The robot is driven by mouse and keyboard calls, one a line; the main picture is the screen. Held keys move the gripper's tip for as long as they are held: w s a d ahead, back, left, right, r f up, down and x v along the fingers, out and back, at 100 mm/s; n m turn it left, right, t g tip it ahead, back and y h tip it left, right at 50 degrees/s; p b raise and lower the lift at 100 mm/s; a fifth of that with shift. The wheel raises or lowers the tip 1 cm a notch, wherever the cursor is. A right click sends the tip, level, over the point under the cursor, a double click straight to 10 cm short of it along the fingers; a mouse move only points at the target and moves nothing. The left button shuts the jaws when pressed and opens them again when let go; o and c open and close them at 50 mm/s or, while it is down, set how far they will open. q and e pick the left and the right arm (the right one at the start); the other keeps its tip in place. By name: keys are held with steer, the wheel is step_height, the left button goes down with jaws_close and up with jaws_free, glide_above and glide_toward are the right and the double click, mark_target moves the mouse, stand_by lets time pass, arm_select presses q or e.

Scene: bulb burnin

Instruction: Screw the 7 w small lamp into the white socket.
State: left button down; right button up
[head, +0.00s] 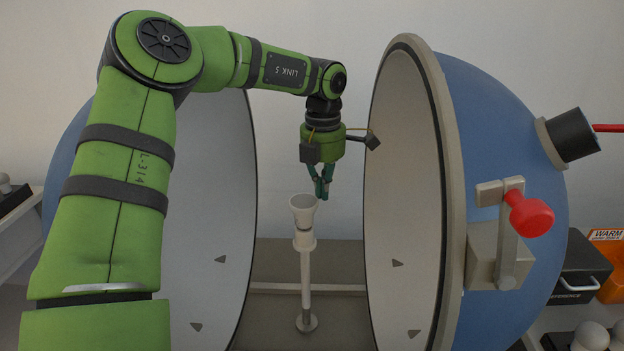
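A small white cone-shaped lamp (304,218) stands upright, wide end up, on top of the white socket (304,242). The socket sits on a thin white post between the two open halves of a blue sphere. How far the lamp's base is in the socket cannot be told. My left gripper (323,196) points down just right of the lamp's rim, with no lamp seen between its fingers. Its teal fingers look close together and partly overlap, so their opening is unclear. My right gripper is out of view.
The left sphere half (205,190) and right sphere half (408,190) flank the post closely. The right one carries a red-knobbed latch (530,214) and a black cylinder (572,134). A black case (580,277) and an orange box (608,262) stand at the far right.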

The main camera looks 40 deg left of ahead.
arm_select(q)
steer(key=d+m, duration=0.1)
steer(key=m, duration=0.2)
steer(key=s+d+m, duration=0.1)
steer(key=m, duration=0.2)
steer(key=d+m, duration=0.1)
steer(key=m, duration=0.2)
steer(key=shift+s+d, duration=0.15)
steer(key=shift+s, duration=0.05)
steer(key=c, duration=1.6)
jaws_free()
steer(key=shift+c, duration=0.2)
